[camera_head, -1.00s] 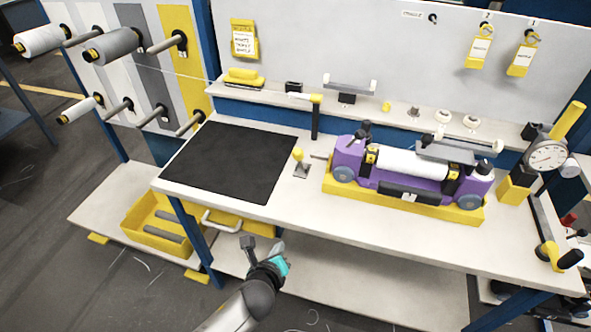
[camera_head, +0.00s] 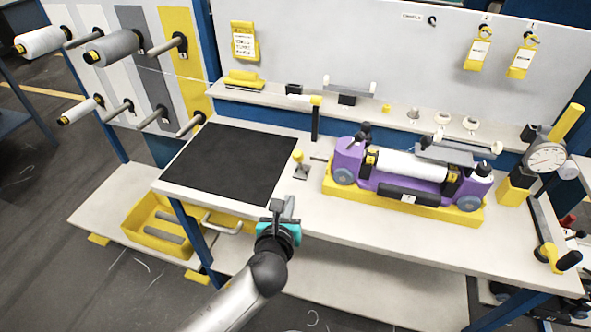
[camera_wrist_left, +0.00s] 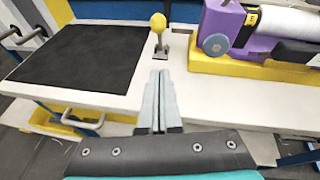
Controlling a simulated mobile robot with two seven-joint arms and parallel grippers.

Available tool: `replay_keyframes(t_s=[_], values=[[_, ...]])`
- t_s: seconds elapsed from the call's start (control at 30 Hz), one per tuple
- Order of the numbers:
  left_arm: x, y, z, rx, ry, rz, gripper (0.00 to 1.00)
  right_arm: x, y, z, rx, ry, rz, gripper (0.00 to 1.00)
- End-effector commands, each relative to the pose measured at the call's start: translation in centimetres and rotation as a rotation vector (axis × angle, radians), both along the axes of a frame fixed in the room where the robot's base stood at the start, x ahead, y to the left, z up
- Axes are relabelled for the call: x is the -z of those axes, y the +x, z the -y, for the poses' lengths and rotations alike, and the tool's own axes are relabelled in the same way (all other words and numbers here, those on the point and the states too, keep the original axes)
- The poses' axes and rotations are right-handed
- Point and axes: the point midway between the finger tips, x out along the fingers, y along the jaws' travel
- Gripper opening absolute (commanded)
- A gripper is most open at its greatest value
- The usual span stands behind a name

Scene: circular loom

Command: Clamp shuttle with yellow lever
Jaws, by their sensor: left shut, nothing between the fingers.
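The purple shuttle (camera_head: 408,178) with a white roll sits in a yellow cradle (camera_head: 398,203) on the bench; part of it shows in the left wrist view (camera_wrist_left: 240,38). The yellow-knobbed lever (camera_head: 298,157) stands upright on a small metal base just left of the cradle. In the left wrist view the lever (camera_wrist_left: 158,24) is straight ahead of the fingers. My left gripper (camera_head: 280,208) is shut and empty at the bench's front edge, short of the lever and apart from it. My right gripper is not in view.
A black mat (camera_head: 230,162) covers the bench's left part. A drawer handle (camera_head: 222,222) sticks out below the front edge. A dial gauge (camera_head: 547,158) stands at the right end. A black post with a yellow top (camera_head: 316,118) stands behind the lever.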

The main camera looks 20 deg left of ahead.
Motion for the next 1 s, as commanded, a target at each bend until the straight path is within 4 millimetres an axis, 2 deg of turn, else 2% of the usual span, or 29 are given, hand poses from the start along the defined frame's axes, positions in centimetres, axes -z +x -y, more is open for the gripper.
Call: replay_keyframes(t_s=[0.57,0.8,1.0], values=[[3.4,8.6,-0.9,-0.002,-0.004,-0.001,0.0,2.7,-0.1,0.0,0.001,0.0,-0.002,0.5],[1.9,11.4,-1.5,-0.002,-0.002,0.0,0.0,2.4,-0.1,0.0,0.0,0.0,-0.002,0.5],[1.6,12.1,-1.6,-0.001,-0.003,-0.002,0.0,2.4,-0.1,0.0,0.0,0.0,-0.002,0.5]])
